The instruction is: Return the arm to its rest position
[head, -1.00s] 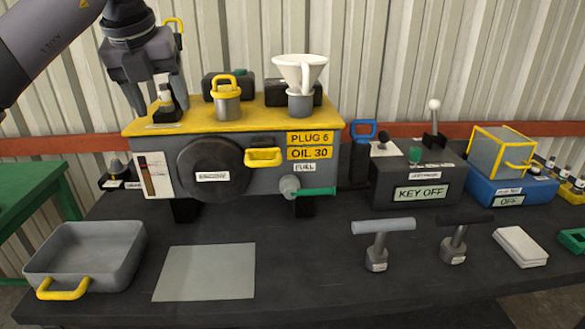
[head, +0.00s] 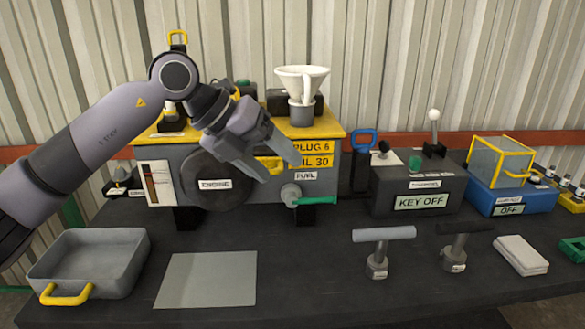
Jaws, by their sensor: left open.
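My left arm comes in from the left edge, and its gripper (head: 277,172) hangs in front of the engine block (head: 160,155), pointing down and to the right. The jaws are open with nothing visible between them. The gripper covers part of the engine's front, the yellow handle and the left ends of the PLUG and OIL labels. My right gripper is not in view.
A white funnel (head: 301,82) stands on the engine. A grey tray (head: 100,250), a flat grey sheet (head: 207,279), two T-handled tools (head: 378,262) and a folded cloth (head: 521,255) lie on the dark table (head: 310,275). A KEY OFF box (head: 418,190) stands right.

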